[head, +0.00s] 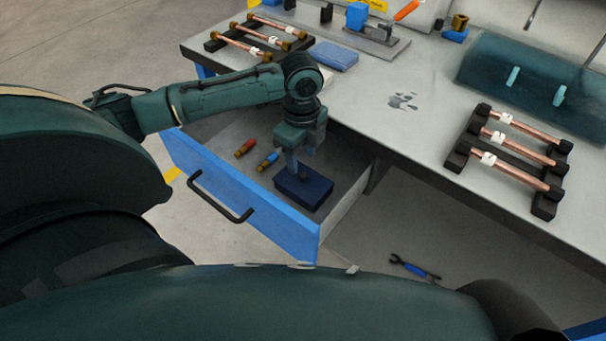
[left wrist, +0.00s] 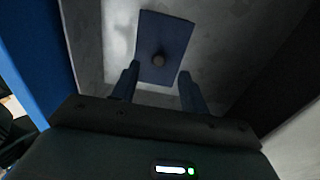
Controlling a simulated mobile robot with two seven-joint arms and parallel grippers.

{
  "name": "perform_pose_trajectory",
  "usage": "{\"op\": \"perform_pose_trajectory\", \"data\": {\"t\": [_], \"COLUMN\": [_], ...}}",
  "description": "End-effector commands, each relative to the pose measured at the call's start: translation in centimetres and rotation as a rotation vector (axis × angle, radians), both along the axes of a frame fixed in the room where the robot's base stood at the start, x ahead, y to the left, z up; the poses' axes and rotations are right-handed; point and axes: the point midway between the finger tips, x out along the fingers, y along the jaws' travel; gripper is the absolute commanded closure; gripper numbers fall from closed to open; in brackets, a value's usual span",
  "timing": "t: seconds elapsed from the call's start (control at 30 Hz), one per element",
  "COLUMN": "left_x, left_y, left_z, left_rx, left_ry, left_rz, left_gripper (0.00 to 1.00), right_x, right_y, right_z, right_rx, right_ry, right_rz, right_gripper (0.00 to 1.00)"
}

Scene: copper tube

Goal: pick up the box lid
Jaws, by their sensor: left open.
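A dark blue box lid (head: 305,187) with a small round dark knob lies on a box inside the open drawer. In the left wrist view the lid (left wrist: 175,35) shows ahead of my fingers, with the knob (left wrist: 158,59) close to the line between them. My left gripper (head: 298,172) points down over the lid in the head view. In the left wrist view my left gripper (left wrist: 157,85) is open, its fingers apart on either side with nothing between them. Whether a finger touches the lid, I cannot tell. My right gripper is not in view.
The blue-fronted drawer (head: 235,200) stands open below the workbench (head: 400,130). A red tool (head: 245,148) and a blue tool (head: 268,161) lie in it. Copper tubes on black racks (head: 510,155) stand on the bench. A blue-handled wrench (head: 414,268) lies below.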

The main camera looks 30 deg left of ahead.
Motion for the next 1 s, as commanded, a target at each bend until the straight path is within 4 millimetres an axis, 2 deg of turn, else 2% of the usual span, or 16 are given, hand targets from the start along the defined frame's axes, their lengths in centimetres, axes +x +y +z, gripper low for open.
{"op": "perform_pose_trajectory", "data": {"t": [0.4,0.67,1.0], "left_x": [-0.2,-0.2,-0.2], "left_y": [-0.5,-0.5,-0.5], "left_z": [-5.0,-5.3,-5.3], "left_rx": [0.000,0.001,0.001], "left_ry": [0.001,0.000,-0.001], "left_rz": [0.000,-0.001,-0.001], "left_gripper": [0.55,0.55,0.82], "right_x": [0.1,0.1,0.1], "right_y": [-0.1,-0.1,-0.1], "right_z": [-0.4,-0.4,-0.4], "right_rx": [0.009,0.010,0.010], "right_ry": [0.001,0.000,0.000], "right_rz": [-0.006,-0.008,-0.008], "right_gripper": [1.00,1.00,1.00]}}
